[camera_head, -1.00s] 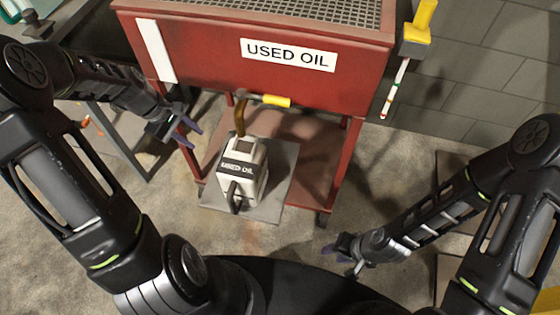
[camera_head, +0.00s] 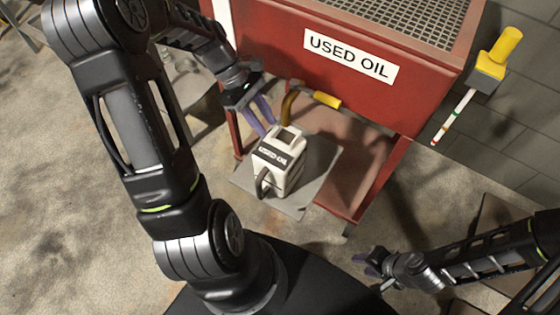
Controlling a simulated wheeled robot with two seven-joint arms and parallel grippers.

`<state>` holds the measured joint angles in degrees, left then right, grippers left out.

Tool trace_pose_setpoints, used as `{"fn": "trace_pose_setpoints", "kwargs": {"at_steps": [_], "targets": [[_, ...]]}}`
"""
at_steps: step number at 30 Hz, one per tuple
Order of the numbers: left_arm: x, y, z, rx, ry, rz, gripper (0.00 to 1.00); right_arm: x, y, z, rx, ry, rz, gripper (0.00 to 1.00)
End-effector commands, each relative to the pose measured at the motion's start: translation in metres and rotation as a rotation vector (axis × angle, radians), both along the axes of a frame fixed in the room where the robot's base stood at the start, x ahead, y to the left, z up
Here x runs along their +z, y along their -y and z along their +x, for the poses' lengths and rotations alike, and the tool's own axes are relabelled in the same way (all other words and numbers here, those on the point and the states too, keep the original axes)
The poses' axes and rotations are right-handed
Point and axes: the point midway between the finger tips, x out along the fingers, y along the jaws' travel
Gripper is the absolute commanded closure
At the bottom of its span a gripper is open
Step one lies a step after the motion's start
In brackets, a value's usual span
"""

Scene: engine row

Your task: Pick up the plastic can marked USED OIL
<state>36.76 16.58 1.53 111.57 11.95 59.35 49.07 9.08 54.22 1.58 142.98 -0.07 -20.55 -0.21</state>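The white plastic can marked USED OIL (camera_head: 283,165) stands upright on a grey plate under the red used-oil drain stand. It has a dark label band and a dark handle at its front. My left gripper (camera_head: 264,122) has its two purple fingers spread, pointing down just behind and to the left of the can's top. It looks empty; I cannot tell whether a finger touches the can. My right gripper (camera_head: 372,266) is low at the lower right, away from the can. Its fingers are small in view and their gap is unclear.
The red stand (camera_head: 340,85) with its grated top is above and behind the can. A brown spout with a yellow handle (camera_head: 327,99) hangs close over the can. A yellow-topped dipstick gauge (camera_head: 490,62) is on the stand's right. The floor in front is clear.

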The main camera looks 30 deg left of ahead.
Motion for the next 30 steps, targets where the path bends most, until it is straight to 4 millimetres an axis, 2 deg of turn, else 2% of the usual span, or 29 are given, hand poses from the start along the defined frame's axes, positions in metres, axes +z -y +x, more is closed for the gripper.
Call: {"fn": "trace_pose_setpoints", "kwargs": {"at_steps": [11,22,30], "targets": [[-0.004,0.003,0.000,0.001,0.001,0.000,0.70,-0.001,0.000,0.000,0.000,0.000,0.000,0.64],[-0.039,0.035,0.002,-0.001,-0.001,0.000,0.70,-0.005,0.000,0.000,0.000,0.000,0.000,0.64],[-0.042,0.037,0.002,0.001,0.002,0.002,0.70,-0.004,0.000,0.000,0.000,0.000,0.000,0.64]]}}
